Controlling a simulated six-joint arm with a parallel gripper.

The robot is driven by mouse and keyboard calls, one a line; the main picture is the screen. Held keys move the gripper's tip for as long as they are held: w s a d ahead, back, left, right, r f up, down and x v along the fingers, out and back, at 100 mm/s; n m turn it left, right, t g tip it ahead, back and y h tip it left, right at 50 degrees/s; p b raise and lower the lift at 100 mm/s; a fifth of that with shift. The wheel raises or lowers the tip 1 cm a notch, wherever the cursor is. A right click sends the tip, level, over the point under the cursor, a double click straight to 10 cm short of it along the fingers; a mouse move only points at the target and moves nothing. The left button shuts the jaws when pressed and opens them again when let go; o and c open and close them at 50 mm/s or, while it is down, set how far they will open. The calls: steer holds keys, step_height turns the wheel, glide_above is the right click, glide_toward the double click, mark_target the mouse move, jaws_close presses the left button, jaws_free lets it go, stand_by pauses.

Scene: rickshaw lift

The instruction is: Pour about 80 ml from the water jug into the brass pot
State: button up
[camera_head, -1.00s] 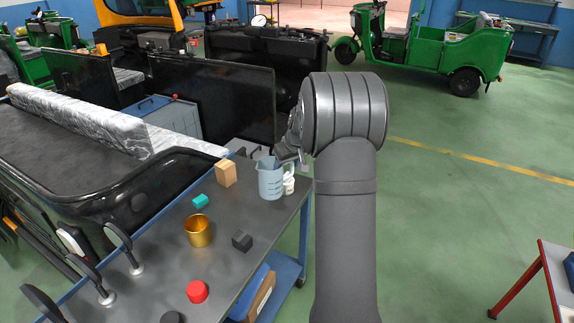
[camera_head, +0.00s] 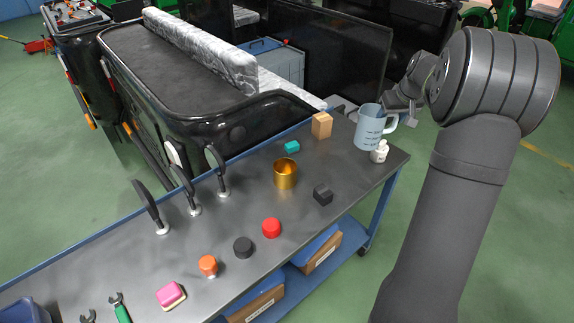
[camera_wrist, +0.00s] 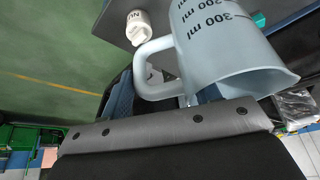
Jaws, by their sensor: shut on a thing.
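The water jug (camera_head: 368,128) is pale blue and translucent with dark volume marks. It is near the far right end of the grey workbench, roughly upright, and seems raised a little above the top. My gripper (camera_head: 397,108) is at its right side, shut on its handle side. In the wrist view the jug (camera_wrist: 225,50) fills the upper right, with its handle (camera_wrist: 147,68) to the left; the fingertips are mostly hidden. The brass pot (camera_head: 285,178) stands upright on the bench, left of and nearer than the jug. The water level is not visible.
A small white bottle (camera_head: 380,152) stands just below the jug in the picture. A wooden block (camera_head: 321,126), teal block (camera_head: 291,147) and dark block (camera_head: 322,195) lie around the pot. A red cap (camera_head: 271,228) is nearer. Mirrors (camera_head: 192,200) stand along the left edge.

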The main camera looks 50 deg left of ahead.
steer(key=shift+s+a+f, duration=0.25)
steer(key=shift+s+a, duration=0.35)
steer(key=shift+a, duration=0.2)
steer(key=s+a+m+h, duration=0.1)
steer(key=s+a+m, duration=0.1)
steer(key=s+a, duration=0.2)
steer(key=s+a+m+t+h, duration=0.1)
steer(key=s+a+m, duration=0.2)
steer(key=s+a, duration=0.2)
steer(key=s+a+f+m, duration=0.1)
steer(key=s+a+m, duration=0.2)
steer(key=s+a, duration=0.2)
steer(key=shift+s+a+t+h, duration=0.2)
steer(key=shift+s+t+h, duration=0.2)
steer(key=shift+s, duration=0.6)
steer(key=s+a+m+h, duration=0.1)
steer(key=s+a+m, duration=0.2)
steer(key=s, duration=0.3)
steer(key=s+a+r+m+h, duration=0.1)
steer(key=s+a+m, duration=0.25)
steer(key=s, duration=0.25)
steer(key=s+a+m+h, duration=0.1)
steer(key=s+a+m, duration=0.1)
steer(key=s+m, duration=0.35)
steer(key=f, duration=0.3)
steer(key=f+n, duration=0.1)
steer(key=f, duration=0.2)
steer(key=f+n, duration=0.1)
steer(key=f, duration=0.2)
steer(key=shift+s+f, duration=0.4)
